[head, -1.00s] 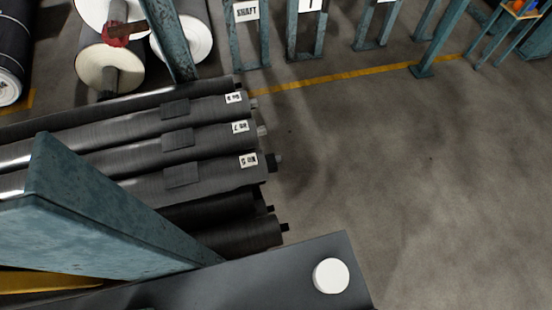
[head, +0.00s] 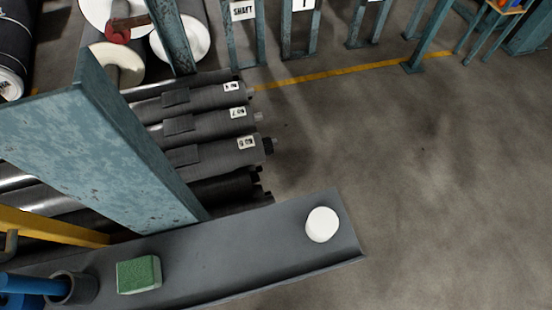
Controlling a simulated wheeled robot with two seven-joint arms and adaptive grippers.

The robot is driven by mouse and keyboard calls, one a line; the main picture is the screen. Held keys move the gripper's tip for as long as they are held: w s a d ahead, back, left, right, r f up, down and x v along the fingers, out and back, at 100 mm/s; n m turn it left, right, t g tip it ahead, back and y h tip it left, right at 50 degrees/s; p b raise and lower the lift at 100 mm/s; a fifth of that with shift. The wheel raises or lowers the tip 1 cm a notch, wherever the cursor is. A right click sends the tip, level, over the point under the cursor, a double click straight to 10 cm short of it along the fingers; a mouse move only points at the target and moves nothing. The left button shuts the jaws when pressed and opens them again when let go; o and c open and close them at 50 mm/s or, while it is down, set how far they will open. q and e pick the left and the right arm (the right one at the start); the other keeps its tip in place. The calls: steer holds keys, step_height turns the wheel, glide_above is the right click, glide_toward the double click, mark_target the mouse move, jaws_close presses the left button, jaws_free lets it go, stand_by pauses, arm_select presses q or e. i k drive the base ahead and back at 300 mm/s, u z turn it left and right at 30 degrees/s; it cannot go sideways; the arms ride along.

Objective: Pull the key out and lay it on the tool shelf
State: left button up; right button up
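No key can be made out in the head view. A dark grey shelf (head: 240,245) crosses the bottom of the picture; I cannot tell if it is the tool shelf. A white round piece (head: 322,224) sits near its right end. A green block (head: 139,274) lies further left on it. At the lower left corner a blue bar-like thing (head: 35,284) meets a dark hollow cylinder (head: 72,289). Neither of my grippers is in view.
A teal steel post (head: 120,150) stands at the left, with a yellow beam (head: 60,226) beside it. Labelled dark rolls (head: 205,125) lie behind. Teal stands (head: 245,35) line the back near a yellow floor line (head: 330,74). The grey floor (head: 430,190) at right is open.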

mark_target(271, 243)
steer(key=k, duration=0.2)
steer(key=z, duration=1.7)
steer(key=i, duration=3.6)
steer(key=u, duration=4.55)
